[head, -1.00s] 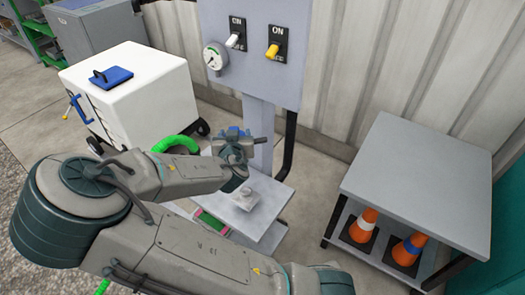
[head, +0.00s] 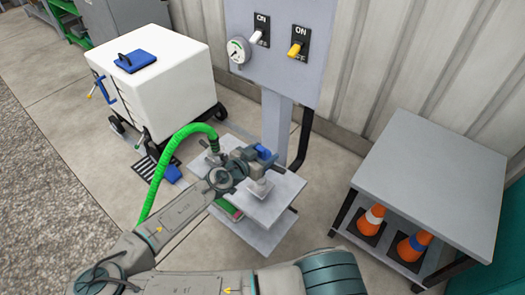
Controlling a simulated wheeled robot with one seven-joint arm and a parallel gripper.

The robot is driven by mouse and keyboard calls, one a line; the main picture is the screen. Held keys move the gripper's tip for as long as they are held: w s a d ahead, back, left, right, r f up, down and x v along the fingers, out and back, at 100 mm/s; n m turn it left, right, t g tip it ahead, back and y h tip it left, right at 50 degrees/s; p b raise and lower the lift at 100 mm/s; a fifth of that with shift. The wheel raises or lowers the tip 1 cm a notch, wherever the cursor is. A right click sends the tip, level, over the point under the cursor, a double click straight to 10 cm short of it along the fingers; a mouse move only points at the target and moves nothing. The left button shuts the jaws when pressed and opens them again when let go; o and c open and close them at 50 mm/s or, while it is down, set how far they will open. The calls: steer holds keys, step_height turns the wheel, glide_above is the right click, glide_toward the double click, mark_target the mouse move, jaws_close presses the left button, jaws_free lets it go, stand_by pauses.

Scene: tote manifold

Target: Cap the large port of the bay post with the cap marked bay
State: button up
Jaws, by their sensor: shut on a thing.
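My gripper (head: 258,162) is over the small grey shelf (head: 283,212) on the panel's column. It is shut on a small part with a blue top (head: 264,152), which looks like the cap; no marking is readable. A pale port with a square base (head: 261,186) stands on the shelf just below the gripper. I cannot tell whether the held part touches it. A second port (head: 214,157), to the left, has a green hose (head: 163,162) running from it. The gripper partly hides the space between the ports.
A grey panel (head: 273,62) with a gauge and two switches rises behind the shelf. A white wheeled cart (head: 165,85) with a blue pad on top is at left. A grey table (head: 432,175) with orange cones below is at right. A blue piece (head: 172,174) lies left of the shelf.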

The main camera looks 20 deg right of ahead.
steer(key=shift+f+b, duration=1.45)
steer(key=shift+f, duration=1.2)
step_height(320, 180, down, 7)
steer(key=b, duration=0.6)
steer(key=shift+b, duration=0.4)
steer(key=shift+r, duration=0.1)
steer(key=o, duration=1.2)
steer(key=shift+c, duration=0.2)
steer(key=v, duration=1.4)
